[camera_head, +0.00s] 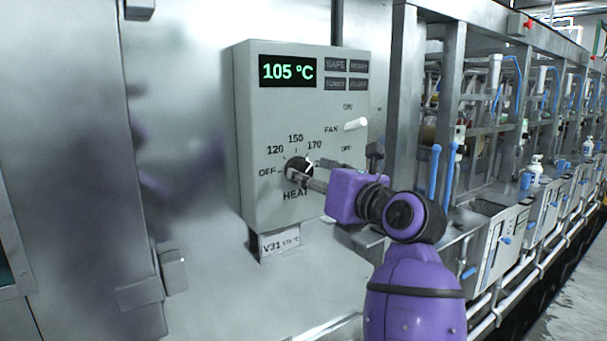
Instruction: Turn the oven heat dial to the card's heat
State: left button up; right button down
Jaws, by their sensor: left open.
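The black heat dial (295,164) sits low on the grey oven control box (262,130), among the marks OFF, 120, 150 and 170. A white mark on the dial's right side seems to point up and right, towards 170, but the fingers partly cover the dial. My left gripper (304,174) is open, with its fingertips at the dial; I cannot tell whether they touch it. A card (280,243) below the box reads V31 and a small heat figure, possibly 170 °C. My right gripper is not in view.
The green display (288,71) reads 105 °C. A white fan switch (356,124) sits between ON and OFF on the box's right side. Steel oven panels stand at left. A row of machines with blue handles (434,172) runs back at right.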

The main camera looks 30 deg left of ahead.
pick_arm(q)
jog(key=v, duration=0.8)
jog(key=shift+d, duration=0.2)
jog(key=shift+s+a, duration=0.1)
jog(key=shift+s, duration=0.05)
jog(key=s+d+f+n+t+h, duration=0.1)
jog(key=d+f+n+t+h, duration=0.3)
jog(key=f+n, duration=0.7)
jog(key=s+d+f+n+t+h+p, duration=0.1)
jog(key=f+n+t+h, duration=0.45)
jog(key=f+n, duration=0.5)
jog(key=s+d+f+n+t+h, duration=0.1)
jog(key=d+f+n+t+h, duration=0.3)
jog(key=f+n, duration=0.75)
jog(key=s+f+m+g+h, duration=0.45)
jog(key=s+f, duration=0.55)
jog(key=f, duration=0.5)
jog(key=s+f+m+g, duration=0.2)
jog(key=s+f+g, duration=0.1)
jog(key=s+f, duration=0.4)
jog(key=s+a+f+m+g+y, duration=0.1)
jog(key=s+f+g, duration=0.3)
jog(key=s+f, duration=0.4)
jog(key=s+m, duration=0.1)
jog(key=s, duration=0.4)
jog(key=shift+a, duration=0.25)
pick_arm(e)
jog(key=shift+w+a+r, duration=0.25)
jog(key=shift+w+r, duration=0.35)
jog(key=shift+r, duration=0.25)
